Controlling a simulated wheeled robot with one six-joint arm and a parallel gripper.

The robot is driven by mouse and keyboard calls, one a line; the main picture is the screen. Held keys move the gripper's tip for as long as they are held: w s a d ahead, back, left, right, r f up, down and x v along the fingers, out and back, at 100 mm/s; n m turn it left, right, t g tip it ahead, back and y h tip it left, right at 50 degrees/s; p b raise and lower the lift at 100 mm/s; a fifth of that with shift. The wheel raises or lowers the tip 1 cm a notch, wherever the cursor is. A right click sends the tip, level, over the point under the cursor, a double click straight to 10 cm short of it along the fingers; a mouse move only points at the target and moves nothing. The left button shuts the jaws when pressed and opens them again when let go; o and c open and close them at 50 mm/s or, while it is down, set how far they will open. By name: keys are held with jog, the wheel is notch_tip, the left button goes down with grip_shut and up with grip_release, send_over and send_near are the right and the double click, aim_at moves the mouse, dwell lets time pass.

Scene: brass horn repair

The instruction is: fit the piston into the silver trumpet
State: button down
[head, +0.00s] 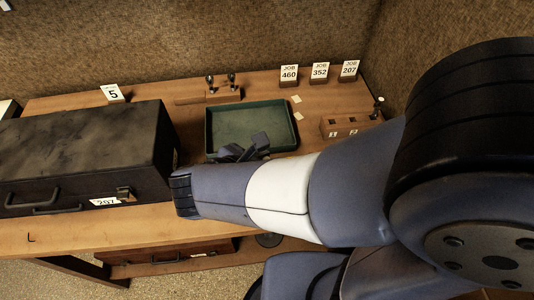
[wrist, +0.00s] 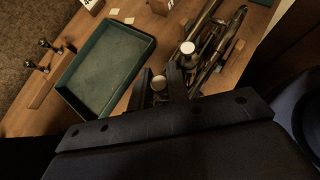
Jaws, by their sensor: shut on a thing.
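I cannot tell whether the held piston touches the trumpet. In the head view my gripper (head: 246,149) is at the tray's front edge, and my arm hides the trumpet.
A green tray (head: 211,118) lies behind the gripper. Behind it is a wooden stand (head: 222,95) with two upright knobbed parts. A block marked 1 and 2 (head: 345,128) and job cards (head: 319,73) are at the right.

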jog(key=shift+f+b, duration=0.35)
jog(key=shift+f, duration=0.25)
jog(key=shift+r, duration=0.1)
dwell(0.5)
dwell(0.9)
jog(key=c, duration=1.3)
grip_release()
jog(key=v, duration=1.1)
jog(key=shift+w, duration=0.1)
jog(key=x, duration=1.1)
